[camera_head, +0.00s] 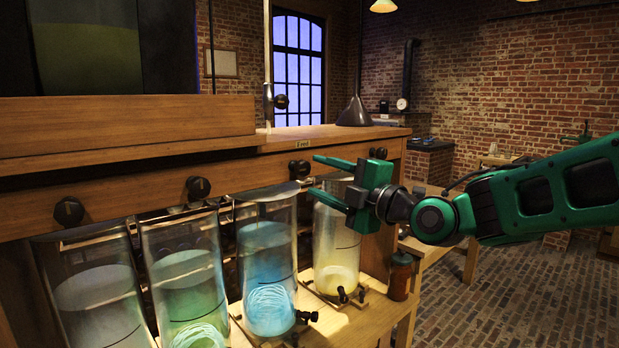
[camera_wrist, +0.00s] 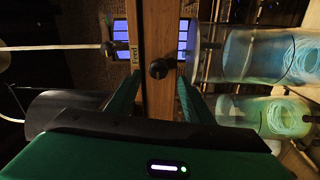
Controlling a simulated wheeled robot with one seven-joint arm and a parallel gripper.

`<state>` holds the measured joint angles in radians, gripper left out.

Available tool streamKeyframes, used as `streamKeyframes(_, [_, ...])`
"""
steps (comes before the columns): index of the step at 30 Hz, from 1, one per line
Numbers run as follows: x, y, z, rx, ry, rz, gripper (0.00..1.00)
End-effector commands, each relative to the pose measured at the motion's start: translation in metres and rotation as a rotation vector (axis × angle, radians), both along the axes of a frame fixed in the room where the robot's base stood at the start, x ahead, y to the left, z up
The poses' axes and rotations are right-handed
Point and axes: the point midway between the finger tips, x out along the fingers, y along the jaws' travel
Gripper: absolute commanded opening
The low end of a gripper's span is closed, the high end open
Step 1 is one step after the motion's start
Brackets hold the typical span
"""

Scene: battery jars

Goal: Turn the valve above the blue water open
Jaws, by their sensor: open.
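The blue water (camera_head: 268,262) stands in a glass jar, third from the left in the head view; this jar (camera_wrist: 265,55) also shows at upper right in the wrist view. Above it, a black valve knob (camera_head: 299,169) sits on the wooden rail. The same knob (camera_wrist: 158,69) shows in the wrist view, in line between my fingertips. My green gripper (camera_head: 316,175) is open and empty, just right of the knob in the head view, with its fingers pointing toward it. I see no contact. Whether the valve is open or shut cannot be told.
Similar knobs (camera_head: 69,211) sit left along the rail (camera_head: 130,190). Jars of grey, green (camera_head: 190,285) and yellow liquid (camera_head: 337,280) flank the blue one. A "Feed" label (camera_head: 302,143) is above the knob. The brick floor at right is open.

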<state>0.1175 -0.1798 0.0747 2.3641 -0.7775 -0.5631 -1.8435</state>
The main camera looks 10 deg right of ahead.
Motion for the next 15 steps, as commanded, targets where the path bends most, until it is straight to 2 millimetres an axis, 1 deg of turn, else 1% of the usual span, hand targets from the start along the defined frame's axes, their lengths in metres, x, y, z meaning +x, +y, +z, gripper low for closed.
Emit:
streamKeyframes(1, [-0.009, -0.007, -0.001, 0.001, 0.001, -0.003, 0.47])
streamKeyframes(6, [-0.032, -0.022, -0.003, 0.000, 0.002, -0.002, 0.47])
streamKeyframes(10, [-0.043, -0.029, -0.005, 0.000, 0.002, -0.001, 0.47])
streamKeyframes(15, [-0.049, -0.033, -0.006, 0.000, 0.002, 0.001, 0.47])
